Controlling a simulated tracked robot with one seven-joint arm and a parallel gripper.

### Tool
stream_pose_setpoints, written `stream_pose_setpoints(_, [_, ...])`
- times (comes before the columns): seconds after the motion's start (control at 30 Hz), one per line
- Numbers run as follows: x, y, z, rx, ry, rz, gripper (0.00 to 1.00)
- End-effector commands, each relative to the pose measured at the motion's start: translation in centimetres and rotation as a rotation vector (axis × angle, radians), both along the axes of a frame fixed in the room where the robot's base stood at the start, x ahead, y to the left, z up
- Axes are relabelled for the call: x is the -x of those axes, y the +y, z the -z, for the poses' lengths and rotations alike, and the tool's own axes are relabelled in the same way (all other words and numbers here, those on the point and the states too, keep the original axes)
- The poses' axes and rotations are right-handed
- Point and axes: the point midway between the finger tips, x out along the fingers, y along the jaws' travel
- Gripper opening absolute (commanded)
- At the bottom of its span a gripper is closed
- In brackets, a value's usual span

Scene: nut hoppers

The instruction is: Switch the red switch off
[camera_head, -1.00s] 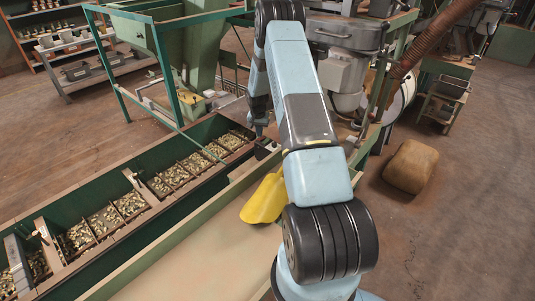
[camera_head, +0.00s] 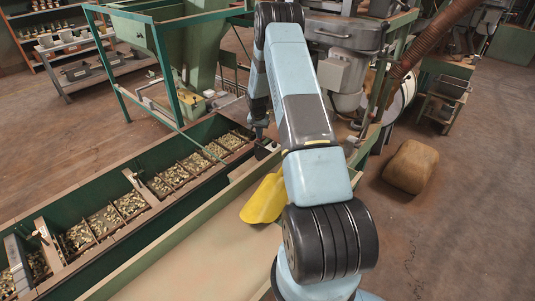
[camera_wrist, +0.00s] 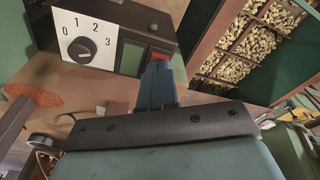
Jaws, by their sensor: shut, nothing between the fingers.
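The red switch (camera_wrist: 160,56) shows in the wrist view, on the dark front of a control box (camera_wrist: 133,55), just beyond my fingertips. My gripper (camera_wrist: 158,70) is shut and empty, its blue-grey fingers together in front of the switch. The fingers hide the lower part of the switch, so I cannot tell whether they touch it or which way it is set. In the head view my gripper (camera_head: 259,134) is small and low beside the box (camera_head: 265,149) at the bench. The switch cannot be made out there.
A white dial plate (camera_wrist: 88,42) marked 0 to 3 with a black knob is left of the switch. Nut compartments (camera_wrist: 255,45) lie at the upper right. In the head view, a yellow scoop (camera_head: 266,198) lies on the bench (camera_head: 205,262) beside my arm.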

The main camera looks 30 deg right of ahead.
Motion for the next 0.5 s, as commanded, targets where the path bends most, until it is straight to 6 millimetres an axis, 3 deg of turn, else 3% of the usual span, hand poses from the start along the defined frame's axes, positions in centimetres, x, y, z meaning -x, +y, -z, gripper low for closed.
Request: stream_pose_setpoints(0.5, [0.01, -0.01, 0.66, 0.000, 0.000, 0.000, 0.00])
